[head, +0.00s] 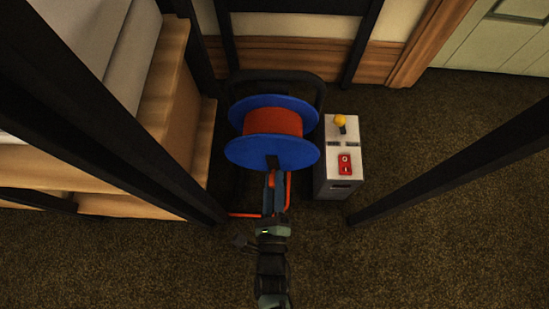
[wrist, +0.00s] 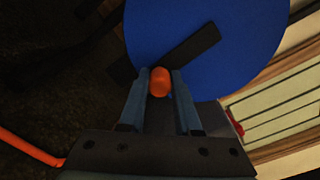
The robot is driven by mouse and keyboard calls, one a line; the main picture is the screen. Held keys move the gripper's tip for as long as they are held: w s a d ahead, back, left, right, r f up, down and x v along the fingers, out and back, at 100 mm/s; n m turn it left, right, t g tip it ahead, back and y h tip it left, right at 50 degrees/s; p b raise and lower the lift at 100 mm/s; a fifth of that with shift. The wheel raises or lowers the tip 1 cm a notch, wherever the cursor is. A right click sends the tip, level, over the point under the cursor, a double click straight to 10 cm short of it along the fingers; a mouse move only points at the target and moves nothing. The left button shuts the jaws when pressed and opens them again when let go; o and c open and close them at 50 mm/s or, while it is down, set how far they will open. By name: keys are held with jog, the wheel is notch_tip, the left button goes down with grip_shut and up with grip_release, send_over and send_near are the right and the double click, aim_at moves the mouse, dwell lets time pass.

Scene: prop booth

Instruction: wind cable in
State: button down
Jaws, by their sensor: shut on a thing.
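The cable reel has two blue discs (head: 252,152) with orange-red cable (head: 273,121) wound between them, in a black frame (head: 277,75). A black crank arm (wrist: 191,48) lies across the near disc in the wrist view. My gripper (head: 272,178) is in front of the reel, its fingers pointing at the near disc. In the wrist view its two fingers are shut on an orange crank knob (wrist: 160,82). The far end of the knob is hidden by the fingers in the head view. A loose stretch of orange cable (head: 245,215) lies low, left of the gripper.
A grey box (head: 338,183) with a yellow-topped lever (head: 340,121) and a red switch (head: 345,164) stands close to the reel's right. A wooden stepped unit (head: 160,110) is on the left. Dark posts (head: 450,160) slant through both sides. Carpet is clear at lower right.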

jog(key=c, duration=0.6)
grip_release()
jog(key=shift+s, duration=0.15)
jog(key=s+p, duration=0.4)
jog(key=s, duration=0.8)
jog(key=shift+s, duration=0.4)
